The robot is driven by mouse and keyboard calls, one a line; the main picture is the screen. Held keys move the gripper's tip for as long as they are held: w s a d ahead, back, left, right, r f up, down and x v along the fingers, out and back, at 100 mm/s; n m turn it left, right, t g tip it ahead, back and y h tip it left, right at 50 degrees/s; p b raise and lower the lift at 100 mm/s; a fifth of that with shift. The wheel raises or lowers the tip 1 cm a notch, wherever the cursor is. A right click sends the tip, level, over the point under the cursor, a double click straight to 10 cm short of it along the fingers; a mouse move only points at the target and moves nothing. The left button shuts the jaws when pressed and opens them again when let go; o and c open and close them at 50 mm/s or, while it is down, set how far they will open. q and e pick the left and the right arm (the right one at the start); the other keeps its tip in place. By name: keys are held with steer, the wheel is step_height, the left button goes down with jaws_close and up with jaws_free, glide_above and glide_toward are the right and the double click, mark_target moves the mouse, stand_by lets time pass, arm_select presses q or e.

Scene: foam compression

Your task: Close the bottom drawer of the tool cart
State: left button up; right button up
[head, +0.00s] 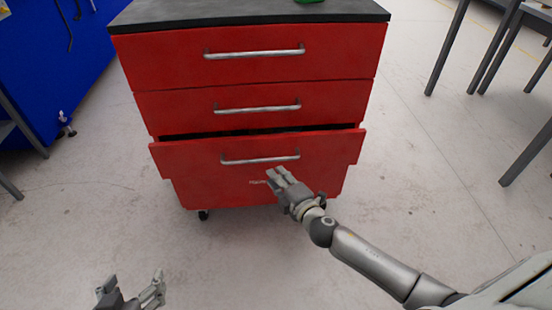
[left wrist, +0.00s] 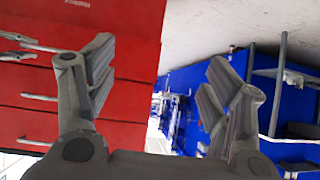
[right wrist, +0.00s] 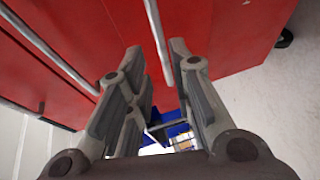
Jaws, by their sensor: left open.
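The red tool cart (head: 250,75) stands in the middle of the head view. Its bottom drawer (head: 200,172) sticks out past the drawers above, with a dark gap along its top edge. The drawer has a silver bar handle (head: 258,159). My right gripper (head: 280,175) is in front of the drawer face, just below the handle. In the right wrist view its fingers (right wrist: 158,65) are apart, with a silver bar between them in the picture; contact cannot be told. My left gripper (head: 130,285) is open and empty at the lower left, away from the cart.
Two upper drawers (head: 255,58) look shut. A blue cabinet (head: 60,60) stands at the left, and table legs (head: 447,50) stand at the right. The floor (head: 100,220) around the cart is clear. A green item (head: 308,1) lies on the black cart top.

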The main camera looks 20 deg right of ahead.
mark_target(262, 160)
steer(key=b+x, duration=0.2)
steer(key=x, duration=0.8)
arm_select(q)
steer(key=w+d+r+t+h, duration=0.2)
steer(key=w+r+t, duration=0.3)
steer(key=r, duration=0.5)
steer(key=shift+d+t, duration=0.45)
steer(key=shift+t, duration=0.45)
arm_select(e)
steer(key=shift+w, duration=0.3)
arm_select(q)
steer(key=shift+r, duration=0.1)
arm_select(e)
jaws_close()
